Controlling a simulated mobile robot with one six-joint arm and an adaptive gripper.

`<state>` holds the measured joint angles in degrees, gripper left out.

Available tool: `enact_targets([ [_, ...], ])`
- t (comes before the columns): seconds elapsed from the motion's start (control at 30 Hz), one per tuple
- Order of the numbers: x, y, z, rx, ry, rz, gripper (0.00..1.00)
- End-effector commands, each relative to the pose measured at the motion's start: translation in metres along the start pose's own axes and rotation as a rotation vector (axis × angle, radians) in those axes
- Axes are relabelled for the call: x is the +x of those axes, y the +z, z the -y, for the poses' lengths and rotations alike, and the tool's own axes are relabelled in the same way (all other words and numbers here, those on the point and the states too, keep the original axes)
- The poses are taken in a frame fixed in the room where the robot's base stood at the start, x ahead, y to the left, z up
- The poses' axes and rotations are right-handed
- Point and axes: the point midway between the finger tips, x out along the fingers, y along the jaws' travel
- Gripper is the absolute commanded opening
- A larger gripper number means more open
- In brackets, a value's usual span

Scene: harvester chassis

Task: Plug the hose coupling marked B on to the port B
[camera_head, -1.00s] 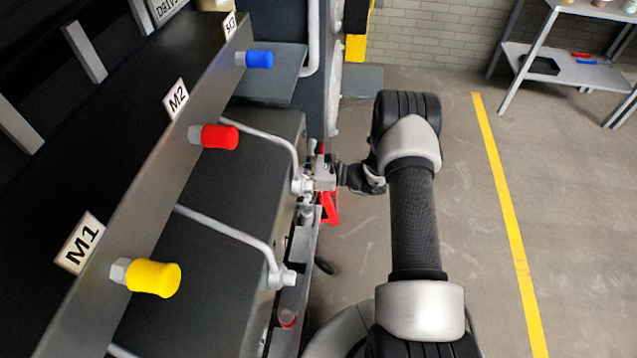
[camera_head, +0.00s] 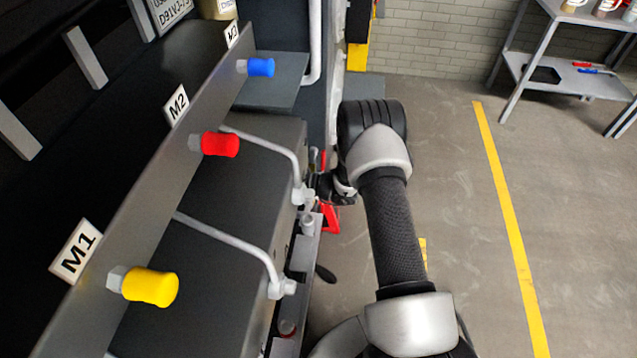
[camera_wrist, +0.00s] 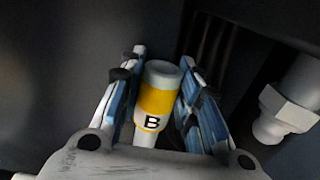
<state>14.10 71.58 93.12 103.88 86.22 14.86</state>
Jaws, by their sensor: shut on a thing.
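The hose coupling marked B (camera_wrist: 155,97) shows in the wrist view, a grey-white cylinder with a yellow band and a black letter B. My gripper (camera_wrist: 163,60) is shut on it, with a blue-padded finger on each side. The coupling's far end points up in the picture, toward a dark surface. In the head view my gripper (camera_head: 325,187) is mostly hidden behind my arm, beside the chassis edge, and the coupling cannot be made out. No port marked B can be read in either view.
A metal hex fitting (camera_wrist: 290,105) lies close right of my gripper in the wrist view. Yellow (camera_head: 150,287), red (camera_head: 220,144) and blue (camera_head: 261,67) capped fittings line the chassis rail. A bent pipe (camera_head: 235,243) runs nearby. The floor at right is clear up to a shelf (camera_head: 560,85).

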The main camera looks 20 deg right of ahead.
Motion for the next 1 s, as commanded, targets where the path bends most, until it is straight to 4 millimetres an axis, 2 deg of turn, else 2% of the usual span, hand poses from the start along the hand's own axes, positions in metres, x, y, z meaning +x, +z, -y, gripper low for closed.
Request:
enact_targets([
  [0.23, -0.004, 0.002, -0.006, 0.0, 0.0, 0.002, 0.0],
  [1.0, -0.041, 0.002, -0.08, 0.002, -0.001, 0.002, 0.0],
])
